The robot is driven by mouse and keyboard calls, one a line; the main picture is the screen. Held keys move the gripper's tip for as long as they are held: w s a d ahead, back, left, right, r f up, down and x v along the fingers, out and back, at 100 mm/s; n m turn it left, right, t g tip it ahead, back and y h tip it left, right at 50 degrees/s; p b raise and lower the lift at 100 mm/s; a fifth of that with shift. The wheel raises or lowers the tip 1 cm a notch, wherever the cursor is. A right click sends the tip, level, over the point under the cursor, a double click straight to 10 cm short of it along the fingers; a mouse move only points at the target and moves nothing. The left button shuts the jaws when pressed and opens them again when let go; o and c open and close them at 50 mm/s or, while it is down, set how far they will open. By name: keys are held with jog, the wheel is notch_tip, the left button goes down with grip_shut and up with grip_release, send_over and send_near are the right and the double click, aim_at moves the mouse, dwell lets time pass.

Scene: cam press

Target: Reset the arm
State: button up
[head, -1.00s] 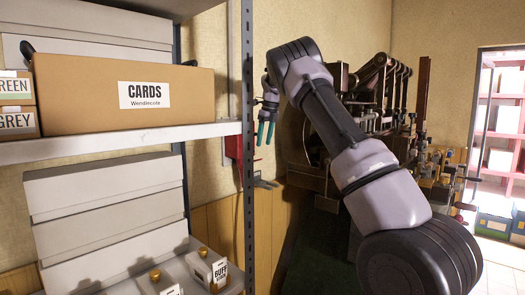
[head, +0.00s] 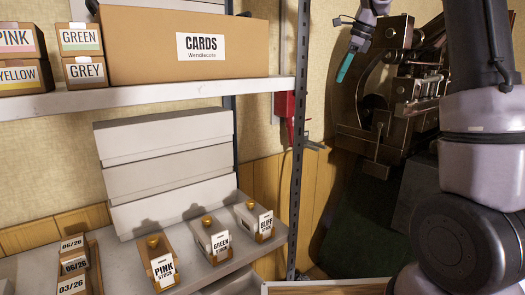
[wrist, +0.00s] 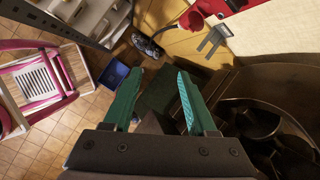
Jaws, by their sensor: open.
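My gripper (head: 347,64) is up near the top of the head view, to the right of the shelf post and in front of the dark press (head: 390,100). Its teal fingers point down and a little left. In the wrist view my gripper (wrist: 160,95) shows two teal fingers well apart with nothing between them. Part of the dark machine (wrist: 265,110) fills the right side of the wrist view. My arm hides some of the press's right side in the head view.
A metal shelf (head: 200,95) carries a CARDS box (head: 140,50) and small labelled boxes. Stock boxes marked PINK (head: 160,268), GREEN and BUFF stand on the lower shelf. A red wall box (head: 284,110) is behind the post (head: 300,150). The wrist view shows a pink frame (wrist: 35,80) and open tiled floor.

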jog(key=s+r+n+t, duration=0.1)
jog(key=s+r+n, duration=0.3)
jog(key=s, duration=0.7)
jog(key=s+f+n+t, duration=0.1)
jog(key=s+f+n, duration=0.1)
jog(key=s+n, duration=0.2)
jog(key=s+a+f+n, duration=0.1)
jog(key=s+f+n, duration=0.2)
jog(key=s, duration=0.8)
jog(key=s+a+f+n+t+h, duration=0.1)
jog(key=s+f+n, duration=0.2)
jog(key=s+n, duration=0.3)
jog(key=shift+s+a+f+n+t, duration=0.15)
jog(key=shift+s+a+n+t, duration=0.2)
jog(key=shift+s, duration=0.7)
jog(key=shift+d, duration=0.1)
